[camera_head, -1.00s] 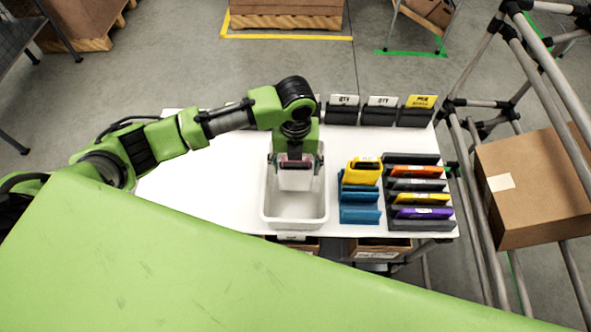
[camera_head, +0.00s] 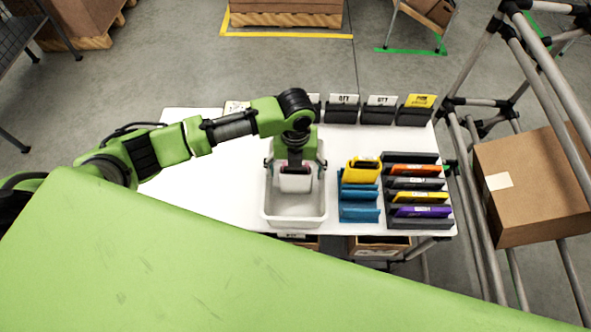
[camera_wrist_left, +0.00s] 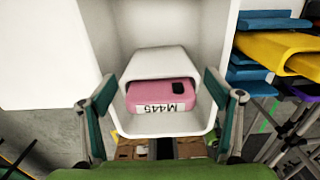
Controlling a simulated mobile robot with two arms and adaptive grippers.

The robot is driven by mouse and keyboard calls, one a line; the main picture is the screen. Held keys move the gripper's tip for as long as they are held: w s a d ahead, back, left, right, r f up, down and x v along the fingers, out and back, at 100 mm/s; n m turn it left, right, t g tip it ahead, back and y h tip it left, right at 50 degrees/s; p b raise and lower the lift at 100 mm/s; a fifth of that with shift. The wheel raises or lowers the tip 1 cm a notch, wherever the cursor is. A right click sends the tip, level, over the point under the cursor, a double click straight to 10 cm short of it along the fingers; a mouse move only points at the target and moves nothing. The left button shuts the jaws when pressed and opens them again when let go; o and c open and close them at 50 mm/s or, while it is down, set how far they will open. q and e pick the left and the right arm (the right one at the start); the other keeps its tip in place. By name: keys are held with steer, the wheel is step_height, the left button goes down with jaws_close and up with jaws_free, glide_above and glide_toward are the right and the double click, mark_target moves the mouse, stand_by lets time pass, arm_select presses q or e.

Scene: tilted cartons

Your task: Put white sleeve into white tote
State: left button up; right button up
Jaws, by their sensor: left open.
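The white sleeve (camera_head: 295,184) sits inside the white tote (camera_head: 295,222), towards its middle. In the left wrist view the sleeve (camera_wrist_left: 160,62) is a white shell holding a pink piece marked M445, within the white tote walls (camera_wrist_left: 142,20). My left gripper (camera_head: 295,165) reaches down into the tote. Its fingers stand apart on either side of the sleeve, with visible gaps in the left wrist view (camera_wrist_left: 160,92). The gripper hides part of the sleeve in the head view. I cannot tell exactly how the sleeve rests on the tote floor. My right gripper is not in view.
Right of the tote stand a blue rack (camera_head: 360,213) with a yellow sleeve (camera_head: 362,172) and a dark rack (camera_head: 420,224) with several coloured pieces. Several dark labelled holders (camera_head: 380,112) line the table's back edge. The white table (camera_head: 215,190) is clear left of the tote.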

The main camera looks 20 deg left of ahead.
arm_select(q)
step_height(320, 180, up, 12)
steer(key=shift+r+b, duration=0.15)
steer(key=shift+b, duration=0.8)
